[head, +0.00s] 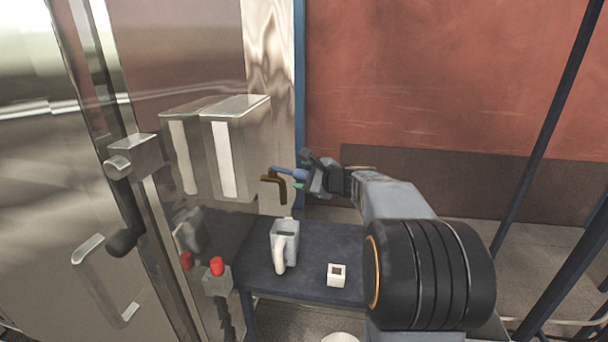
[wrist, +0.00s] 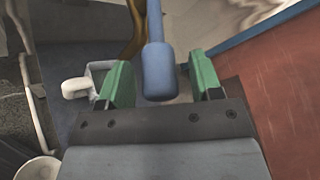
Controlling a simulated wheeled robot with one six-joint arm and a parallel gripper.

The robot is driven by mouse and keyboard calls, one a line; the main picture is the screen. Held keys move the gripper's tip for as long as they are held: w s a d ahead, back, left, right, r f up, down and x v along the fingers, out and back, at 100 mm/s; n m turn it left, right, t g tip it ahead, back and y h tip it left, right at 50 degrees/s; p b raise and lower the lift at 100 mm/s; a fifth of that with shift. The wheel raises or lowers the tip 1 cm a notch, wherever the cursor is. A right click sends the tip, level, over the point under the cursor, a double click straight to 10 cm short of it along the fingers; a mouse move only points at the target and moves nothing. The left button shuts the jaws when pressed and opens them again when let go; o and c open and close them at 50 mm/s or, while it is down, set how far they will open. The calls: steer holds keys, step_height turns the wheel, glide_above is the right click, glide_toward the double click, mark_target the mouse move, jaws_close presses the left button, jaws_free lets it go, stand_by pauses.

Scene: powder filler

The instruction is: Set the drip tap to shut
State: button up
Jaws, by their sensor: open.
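The drip tap has a brown bent spout (head: 274,181) and a blue lever handle (head: 287,172), at the middle of the head view. In the wrist view the blue handle (wrist: 159,70) points toward me, and its thick end lies between the green fingers of my gripper (wrist: 160,88). There is a gap on both sides, wider on the right. In the head view my gripper (head: 312,176) is at the handle's end. It is open and holds nothing. Part of the spout (wrist: 134,32) shows behind the handle in the wrist view.
A grey jug (head: 284,240) with a white handle stands on the dark table (head: 317,287) below the spout.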

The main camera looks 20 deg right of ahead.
steer(key=shift+w+a, duration=0.1)
steer(key=shift+w, duration=0.1)
steer(key=shift+c, duration=0.2)
jaws_close()
stand_by(0.4)
